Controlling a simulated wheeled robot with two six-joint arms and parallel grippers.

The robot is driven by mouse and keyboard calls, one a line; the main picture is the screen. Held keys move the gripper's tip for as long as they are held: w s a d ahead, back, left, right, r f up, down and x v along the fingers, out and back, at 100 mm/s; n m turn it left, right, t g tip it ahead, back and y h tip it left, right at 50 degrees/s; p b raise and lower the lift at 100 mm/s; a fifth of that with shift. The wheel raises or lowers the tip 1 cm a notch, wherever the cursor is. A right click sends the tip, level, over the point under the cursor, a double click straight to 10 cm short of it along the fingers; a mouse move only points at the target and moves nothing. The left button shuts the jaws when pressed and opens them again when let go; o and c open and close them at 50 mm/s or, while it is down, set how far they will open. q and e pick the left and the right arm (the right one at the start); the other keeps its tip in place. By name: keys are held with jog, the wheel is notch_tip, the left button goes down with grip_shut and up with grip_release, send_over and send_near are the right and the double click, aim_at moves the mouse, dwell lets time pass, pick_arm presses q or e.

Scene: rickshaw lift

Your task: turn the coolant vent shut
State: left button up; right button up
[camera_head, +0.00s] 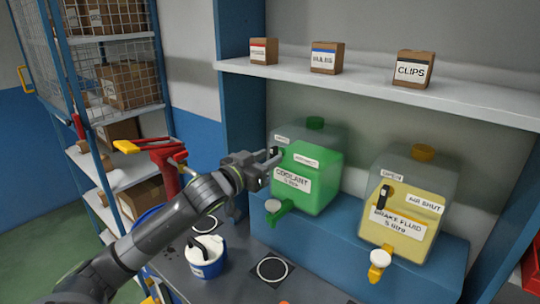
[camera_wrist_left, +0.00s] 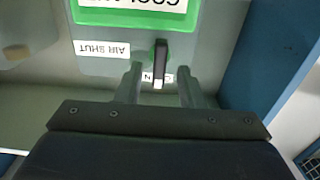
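The coolant tank (camera_head: 318,190) is a clear box of green liquid with a green cap and a green tap. Its vent lever (camera_wrist_left: 160,62) is black with a white tip and lies over the partly hidden OPEN label (camera_wrist_left: 168,78). The AIR SHUT label (camera_wrist_left: 101,48) is to one side of it. In the head view the lever (camera_head: 276,151) is partly hidden by my gripper. My left gripper (camera_head: 273,157) is at the tank's front; in the wrist view its open fingers (camera_wrist_left: 158,82) stand either side of the lever's tip, with gaps showing. My right gripper is not in view.
A yellow brake fluid tank (camera_head: 405,205) with its own black lever stands to the right on the blue ledge (camera_head: 345,240). A shelf (camera_head: 390,90) with small boxes runs above. A white and blue bucket (camera_head: 205,262) stands on the bench below my arm.

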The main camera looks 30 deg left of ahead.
pick_arm(q)
jog(key=shift+w+d, duration=0.1)
jog(key=shift+w, duration=0.65)
grip_shut()
